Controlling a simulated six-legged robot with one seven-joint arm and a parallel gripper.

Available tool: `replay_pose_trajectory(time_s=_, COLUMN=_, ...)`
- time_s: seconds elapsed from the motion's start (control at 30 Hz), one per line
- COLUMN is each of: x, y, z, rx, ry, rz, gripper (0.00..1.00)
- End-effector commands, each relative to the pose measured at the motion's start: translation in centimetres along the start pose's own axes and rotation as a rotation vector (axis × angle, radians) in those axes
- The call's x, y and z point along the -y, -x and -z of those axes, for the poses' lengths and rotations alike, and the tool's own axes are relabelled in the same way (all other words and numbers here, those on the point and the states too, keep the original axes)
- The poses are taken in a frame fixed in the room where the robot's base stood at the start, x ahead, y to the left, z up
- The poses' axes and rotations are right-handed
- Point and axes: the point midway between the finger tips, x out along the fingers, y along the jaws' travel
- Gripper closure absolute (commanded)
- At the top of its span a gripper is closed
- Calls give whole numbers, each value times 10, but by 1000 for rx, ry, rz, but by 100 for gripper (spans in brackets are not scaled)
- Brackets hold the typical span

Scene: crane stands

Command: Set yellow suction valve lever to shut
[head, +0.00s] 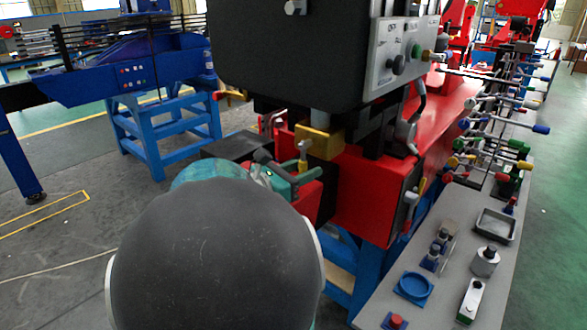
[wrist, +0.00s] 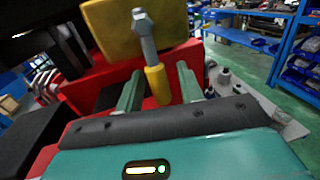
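The suction valve is a yellow block (wrist: 135,28) at the top of the wrist view. Its lever (wrist: 157,84) has a bolt-like metal stem and a yellow grip, and it points down from the block. In the head view the yellow valve block (head: 320,143) sits under the dark cabinet, with the small lever (head: 303,153) at its front left. My gripper (wrist: 159,80) has two teal fingers, open, one on each side of the yellow grip. Small gaps seem to show beside the grip; contact cannot be told. My gripper (head: 303,177) is partly hidden by my arm in the head view.
A red housing (head: 365,195) lies right behind the valve, with the dark cabinet (head: 290,50) overhanging it. A grey bench (head: 455,235) with loose parts and a rack of coloured levers (head: 495,125) stands at the right. Open floor (head: 60,265) lies at the left.

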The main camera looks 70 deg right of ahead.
Motion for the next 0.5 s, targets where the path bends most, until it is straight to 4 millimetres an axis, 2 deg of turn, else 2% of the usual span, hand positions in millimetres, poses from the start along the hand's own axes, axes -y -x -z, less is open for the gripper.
replay_pose_trajectory(time_s=0.23, x=0, y=-1, z=0, rx=0, ry=0, rz=-1, gripper=65)
replay_pose_trajectory(time_s=0.4, x=0, y=-1, z=0, rx=0, ry=0, rz=-1, gripper=98)
replay_pose_trajectory(time_s=0.5, x=0, y=-1, z=0, rx=0, ry=0, rz=-1, gripper=100)
